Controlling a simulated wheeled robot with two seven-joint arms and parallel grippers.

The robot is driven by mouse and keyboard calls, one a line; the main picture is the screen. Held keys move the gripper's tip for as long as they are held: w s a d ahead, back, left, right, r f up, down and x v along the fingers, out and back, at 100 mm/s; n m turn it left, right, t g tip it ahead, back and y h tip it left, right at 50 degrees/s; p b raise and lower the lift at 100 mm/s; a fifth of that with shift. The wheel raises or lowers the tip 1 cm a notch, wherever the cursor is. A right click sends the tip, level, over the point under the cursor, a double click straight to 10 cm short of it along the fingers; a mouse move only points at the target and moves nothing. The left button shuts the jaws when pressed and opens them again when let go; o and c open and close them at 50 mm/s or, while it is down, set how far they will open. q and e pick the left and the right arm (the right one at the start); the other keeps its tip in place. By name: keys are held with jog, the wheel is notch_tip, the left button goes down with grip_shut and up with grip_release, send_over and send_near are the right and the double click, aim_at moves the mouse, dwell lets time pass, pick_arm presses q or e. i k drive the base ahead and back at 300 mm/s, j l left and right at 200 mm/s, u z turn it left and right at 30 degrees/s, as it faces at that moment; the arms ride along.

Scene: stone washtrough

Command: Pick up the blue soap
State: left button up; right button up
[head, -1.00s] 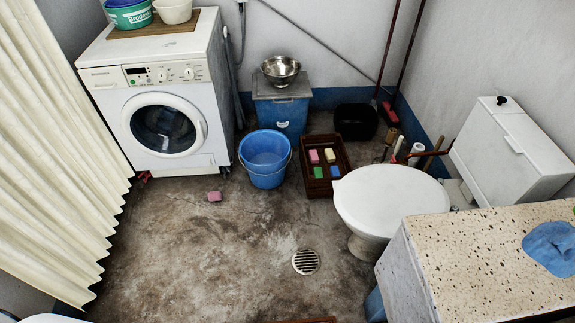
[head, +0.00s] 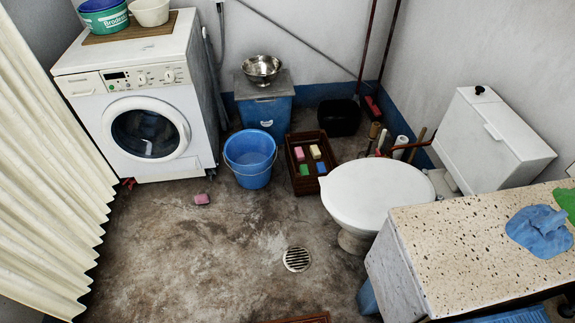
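The blue soap (head: 321,168) is a small block in the dark brown crate (head: 292,140) on the floor. It sits at the near right of the soaps inside, beside a green soap (head: 305,169). A yellow soap (head: 315,151) and a pink soap (head: 299,153) lie behind them in the crate. Neither of my grippers shows in the head view.
A blue bucket (head: 250,158) stands just left of the crate and a white toilet (head: 375,194) just right of it. A stone-topped trough (head: 470,240) with a blue cloth (head: 540,231) fills the lower right.

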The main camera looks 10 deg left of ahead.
aim_at(321, 167)
jog(key=i+j+z, duration=0.15)
jog(key=i+j, duration=0.25)
jog(key=i+j+z, duration=0.15)
jog(key=i+j, duration=0.25)
jog(key=j, duration=0.15)
jog(key=i+j+z, duration=0.15)
jog(key=i+j, duration=0.2)
jog(key=j, duration=0.2)
